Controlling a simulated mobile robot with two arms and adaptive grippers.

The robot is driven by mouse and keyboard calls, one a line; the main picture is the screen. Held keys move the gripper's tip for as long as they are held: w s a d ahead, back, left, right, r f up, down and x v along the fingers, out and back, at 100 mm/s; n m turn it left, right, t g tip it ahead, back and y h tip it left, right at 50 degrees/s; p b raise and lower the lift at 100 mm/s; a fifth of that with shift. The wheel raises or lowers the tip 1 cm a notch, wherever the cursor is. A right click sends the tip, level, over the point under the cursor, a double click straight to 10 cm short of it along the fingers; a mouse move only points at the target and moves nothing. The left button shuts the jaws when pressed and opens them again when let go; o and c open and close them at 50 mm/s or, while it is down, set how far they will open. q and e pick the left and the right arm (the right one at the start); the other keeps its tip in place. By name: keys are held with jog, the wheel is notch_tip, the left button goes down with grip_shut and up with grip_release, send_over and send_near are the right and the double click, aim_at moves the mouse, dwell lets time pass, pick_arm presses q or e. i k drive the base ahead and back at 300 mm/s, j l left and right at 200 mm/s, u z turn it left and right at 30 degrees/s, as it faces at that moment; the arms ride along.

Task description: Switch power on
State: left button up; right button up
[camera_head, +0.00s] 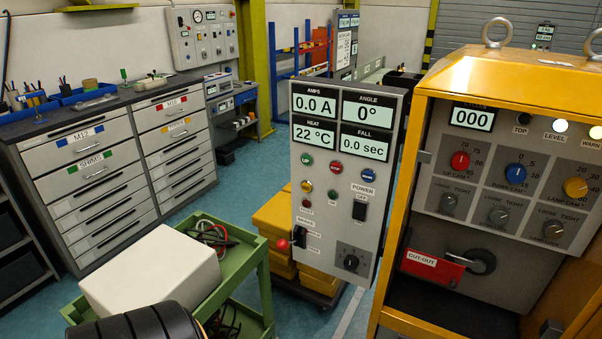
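A grey control panel (330,238) stands upright in the middle of the view. Its black power switch (360,211) sits on the right half, under a "POWER" label. The displays above are lit and read 0.0 A, 0°, 22 °C and 0.0 sec. Green, red and blue "UP", "STOP" and "DOWN" buttons (336,168) are in a row above the switch. A red-knobbed lever (283,244) is at the lower left, and a black rotary knob (351,262) at the lower right.
A yellow-framed machine (407,190) with dials and a red "CUT-OUT" tag (432,265) stands close on the right. A green cart (238,272) carrying a white box (152,275) is at lower left. Yellow bins (272,218) are behind the panel. Drawer cabinets (85,185) stand farther left.

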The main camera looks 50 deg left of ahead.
aim_at(360, 208)
jog(key=u, duration=0.4)
jog(key=j+u, duration=0.15)
jog(key=u, duration=0.3)
jog(key=k+j+u, duration=0.1)
jog(key=u, duration=0.3)
